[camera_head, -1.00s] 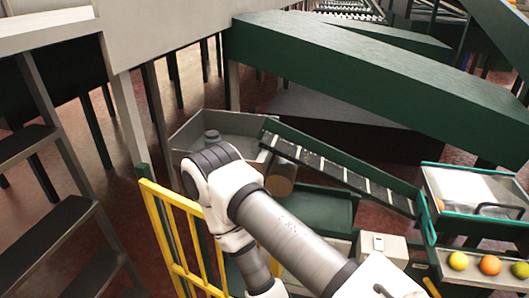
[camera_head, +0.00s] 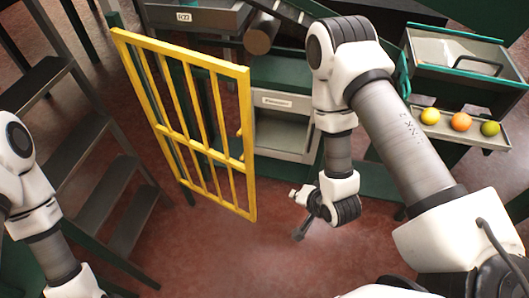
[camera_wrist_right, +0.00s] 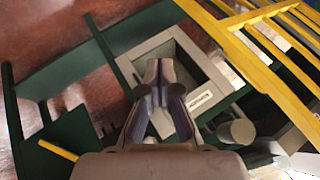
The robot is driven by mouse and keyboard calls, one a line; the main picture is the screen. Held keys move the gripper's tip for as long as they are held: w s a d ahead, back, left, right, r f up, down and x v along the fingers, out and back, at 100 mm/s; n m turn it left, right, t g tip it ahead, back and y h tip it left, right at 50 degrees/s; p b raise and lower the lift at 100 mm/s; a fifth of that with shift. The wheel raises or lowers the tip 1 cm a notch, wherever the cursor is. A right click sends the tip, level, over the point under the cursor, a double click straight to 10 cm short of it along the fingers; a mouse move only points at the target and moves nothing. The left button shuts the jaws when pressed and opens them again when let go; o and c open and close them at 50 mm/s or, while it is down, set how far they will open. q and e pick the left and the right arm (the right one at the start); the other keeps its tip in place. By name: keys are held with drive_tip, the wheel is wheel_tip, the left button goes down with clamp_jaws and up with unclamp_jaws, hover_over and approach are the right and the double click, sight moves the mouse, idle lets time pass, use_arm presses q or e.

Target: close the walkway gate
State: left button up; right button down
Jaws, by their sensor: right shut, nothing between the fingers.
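The yellow barred walkway gate (camera_head: 205,152) stands upright left of centre in the head view, its near end over the red floor. Its bars also show at the upper right of the right wrist view (camera_wrist_right: 262,72). I cannot tell from these frames how far it is swung. My right gripper (camera_head: 301,230) is right of the gate's near end, pointing down and apart from it. In the wrist view its fingers (camera_wrist_right: 158,75) are shut with nothing between them. My left arm shows at the left edge of the head view; its gripper is out of view.
Dark steps (camera_head: 108,190) stand left of the gate. A grey bin (camera_head: 285,125) in a green frame is behind it. A tray (camera_head: 470,128) with several fruits is at the right. Red floor (camera_head: 240,262) is clear in front of the gate.

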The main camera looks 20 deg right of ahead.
drive_tip(key=w+a+m+t+b, duration=0.1)
drive_tip(key=w+m+t+b, duration=0.1)
drive_tip(key=w+b, duration=0.5)
drive_tip(key=w+a+m+t+y+b, duration=0.1)
drive_tip(key=w+a+m+t+b, duration=0.1)
drive_tip(key=w+t+b, duration=0.2)
drive_tip(key=w+a+m+t+b, duration=0.1)
drive_tip(key=w+t+b, duration=0.3)
drive_tip(key=w+b, duration=0.6)
drive_tip(key=shift+w+a+f+m+y, duration=0.35)
drive_tip(key=shift+w+a+m+y, duration=0.05)
drive_tip(key=shift+m, duration=0.5)
